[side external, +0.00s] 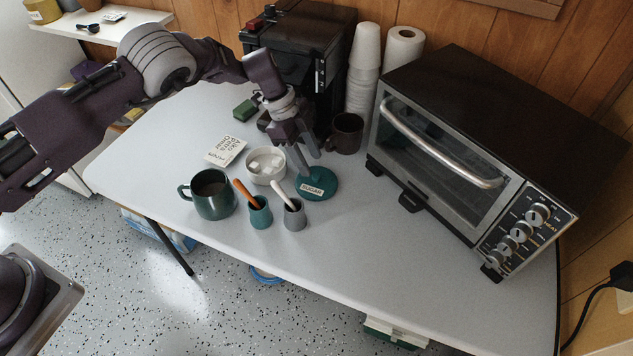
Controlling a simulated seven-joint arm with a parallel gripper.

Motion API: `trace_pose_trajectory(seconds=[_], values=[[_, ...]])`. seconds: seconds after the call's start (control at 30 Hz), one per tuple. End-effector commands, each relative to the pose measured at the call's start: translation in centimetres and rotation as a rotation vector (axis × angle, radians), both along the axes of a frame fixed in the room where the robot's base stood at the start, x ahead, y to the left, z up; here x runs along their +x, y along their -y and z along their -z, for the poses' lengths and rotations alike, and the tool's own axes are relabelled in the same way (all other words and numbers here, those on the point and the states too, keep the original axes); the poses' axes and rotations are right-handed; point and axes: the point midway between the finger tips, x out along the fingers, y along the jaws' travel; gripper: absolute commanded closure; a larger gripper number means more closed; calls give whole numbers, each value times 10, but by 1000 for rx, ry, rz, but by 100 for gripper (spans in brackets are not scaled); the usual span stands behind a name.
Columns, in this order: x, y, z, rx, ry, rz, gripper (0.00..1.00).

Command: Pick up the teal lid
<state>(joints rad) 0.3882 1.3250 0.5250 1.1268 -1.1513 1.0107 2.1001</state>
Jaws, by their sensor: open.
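The teal lid (319,187) is a round disc with a white SUGAR label. It lies on the white table, right of a white bowl (253,174) of sugar cubes. My gripper (304,168) points down at the lid's upper left part, with its jaws open. The fingers overlap the lid's edge in this view. I cannot tell whether they touch it. The lid's knob, if it has one, is not clearly visible.
A teal mug (211,207), a teal cup (260,216) and a grey cup (294,220) with handles sticking out stand in front. A dark mug (346,133) and stacked white cups (364,75) stand behind. A toaster oven (440,150) is at right. The front right tabletop is clear.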

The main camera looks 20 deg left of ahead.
Motion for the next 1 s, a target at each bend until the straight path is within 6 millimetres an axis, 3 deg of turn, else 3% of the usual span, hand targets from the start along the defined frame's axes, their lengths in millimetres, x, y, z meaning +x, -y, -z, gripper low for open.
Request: trace_pose_trajectory(seconds=[0.2, 0.47, 0.7, 1.0], values=[[-2, 13, 38, 3, -1, 0, 55], [-2, 16, 44, 1, 0, -2, 55], [-2, 16, 43, 1, -1, -3, 99], [-2, 16, 43, 1, -2, -4, 100]])
